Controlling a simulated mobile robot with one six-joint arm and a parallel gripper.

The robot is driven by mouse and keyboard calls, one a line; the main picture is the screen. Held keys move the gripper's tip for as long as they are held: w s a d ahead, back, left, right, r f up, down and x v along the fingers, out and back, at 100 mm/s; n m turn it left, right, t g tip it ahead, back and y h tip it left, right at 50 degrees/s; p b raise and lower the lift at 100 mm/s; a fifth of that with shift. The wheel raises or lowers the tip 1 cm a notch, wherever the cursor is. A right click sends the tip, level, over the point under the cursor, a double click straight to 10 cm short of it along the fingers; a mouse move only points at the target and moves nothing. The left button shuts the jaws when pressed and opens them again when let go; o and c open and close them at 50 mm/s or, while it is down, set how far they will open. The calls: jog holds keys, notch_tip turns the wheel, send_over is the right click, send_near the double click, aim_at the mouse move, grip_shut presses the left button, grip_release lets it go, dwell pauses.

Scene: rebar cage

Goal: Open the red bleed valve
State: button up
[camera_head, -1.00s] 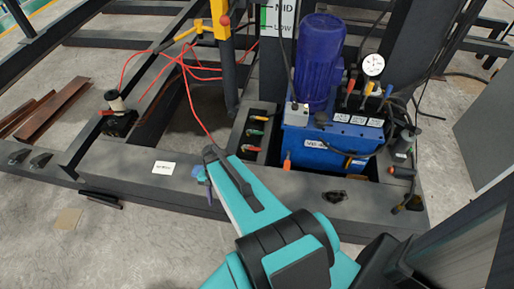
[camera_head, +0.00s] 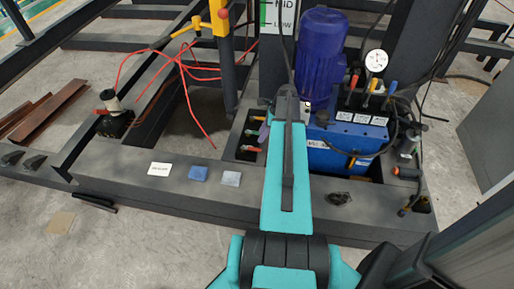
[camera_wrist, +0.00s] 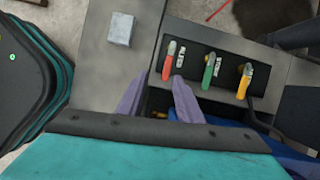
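The red bleed valve's lever (camera_wrist: 168,62) stands at the left end of a row in a dark recessed box in the wrist view. Its lower end appears in line with the gap between my fingertips, nearer the right finger; I see no grip on it. In the head view the red lever (camera_head: 250,148) shows just left of my arm. My gripper (camera_wrist: 156,82) has two purple fingers spread apart with nothing between them. In the head view my arm hides most of the gripper; a bit of purple (camera_head: 263,132) shows beside the box.
A green lever (camera_wrist: 209,70) and a yellow lever (camera_wrist: 244,80) stand to the right of the red one. The blue pump unit (camera_head: 335,140) with a gauge (camera_head: 376,60) is behind my arm. Red hoses (camera_head: 185,62) hang at left. A grey block (camera_wrist: 121,28) lies on the beam.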

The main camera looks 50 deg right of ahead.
aim_at(254, 149)
jog(key=d, duration=0.1)
jog(key=s+d+r+m, duration=0.1)
jog(key=shift+d+r, duration=0.1)
jog(key=shift+d, duration=0.3)
jog(key=shift+w, duration=0.1)
jog(key=x, duration=1.4)
jog(key=shift+w+d+r+b, duration=0.1)
jog(key=shift+b, duration=0.25)
